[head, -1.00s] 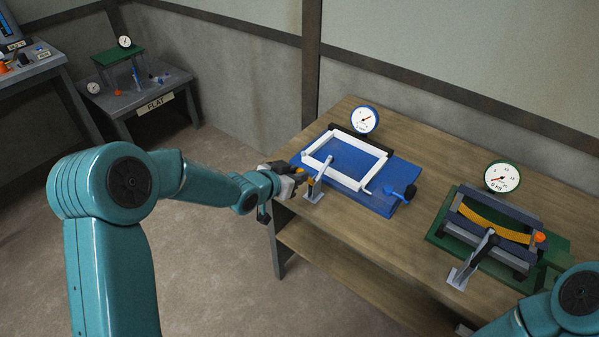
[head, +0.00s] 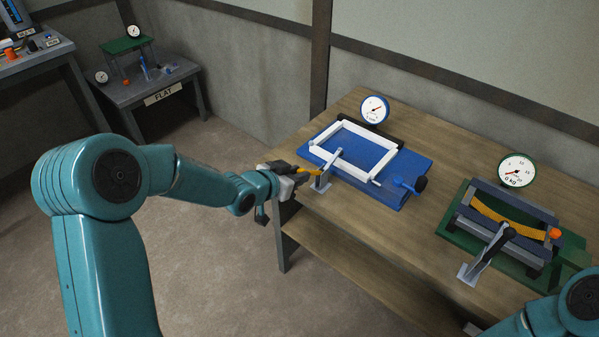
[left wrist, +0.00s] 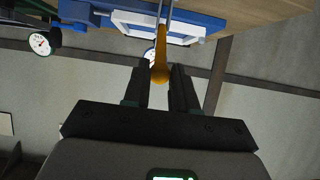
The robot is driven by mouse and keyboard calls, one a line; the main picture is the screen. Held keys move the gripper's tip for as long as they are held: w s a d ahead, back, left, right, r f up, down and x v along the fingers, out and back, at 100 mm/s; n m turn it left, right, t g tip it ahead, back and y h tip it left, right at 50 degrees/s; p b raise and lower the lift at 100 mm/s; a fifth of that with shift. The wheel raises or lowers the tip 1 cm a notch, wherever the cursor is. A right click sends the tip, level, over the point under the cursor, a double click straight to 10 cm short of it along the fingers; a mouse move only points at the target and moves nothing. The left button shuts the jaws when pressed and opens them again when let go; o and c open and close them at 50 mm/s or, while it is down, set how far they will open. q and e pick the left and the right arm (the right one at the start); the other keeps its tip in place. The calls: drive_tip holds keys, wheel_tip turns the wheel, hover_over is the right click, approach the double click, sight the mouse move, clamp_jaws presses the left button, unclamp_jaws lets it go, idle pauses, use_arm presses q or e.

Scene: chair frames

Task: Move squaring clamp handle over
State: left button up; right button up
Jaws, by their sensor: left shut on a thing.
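The squaring clamp's grey lever and bracket (head: 323,177) stand at the front-left of the blue fixture (head: 405,187) on the bench. Its orange handle (left wrist: 160,72) shows between my left gripper's fingers (left wrist: 161,75) in the left wrist view. In the head view my left gripper (head: 305,172) is shut on the handle, just off the bench's left edge. A white rectangular frame (head: 358,176) lies on the blue fixture, beside the lever. My right gripper is out of view; only part of my right arm shows at the lower right.
A round blue-rimmed dial (head: 374,109) stands behind the blue fixture. A green fixture (head: 452,236) with a grey lever and an orange curved strip is to the right, with another dial (head: 516,170). A low side table (head: 135,92) labelled FLAT stands at the far left.

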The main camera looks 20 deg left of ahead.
use_arm(q)
drive_tip(key=shift+s+f, duration=0.1)
drive_tip(key=shift+f, duration=0.05)
drive_tip(key=shift+s+a+f+b, duration=0.15)
drive_tip(key=shift+s+f+b, duration=0.25)
drive_tip(key=shift+f+b, duration=0.35)
drive_tip(key=shift+s+a+f+b, duration=0.15)
drive_tip(key=shift+s+f+b, duration=0.2)
drive_tip(key=shift+f+b, duration=0.4)
drive_tip(key=shift+r, duration=0.15)
drive_tip(key=shift+s+a+f+b, duration=0.1)
drive_tip(key=shift+s+f+b, duration=0.15)
drive_tip(key=shift+f+b, duration=0.65)
drive_tip(key=shift+r, duration=0.2)
drive_tip(key=o, duration=0.9)
drive_tip(key=shift+r, duration=0.1)
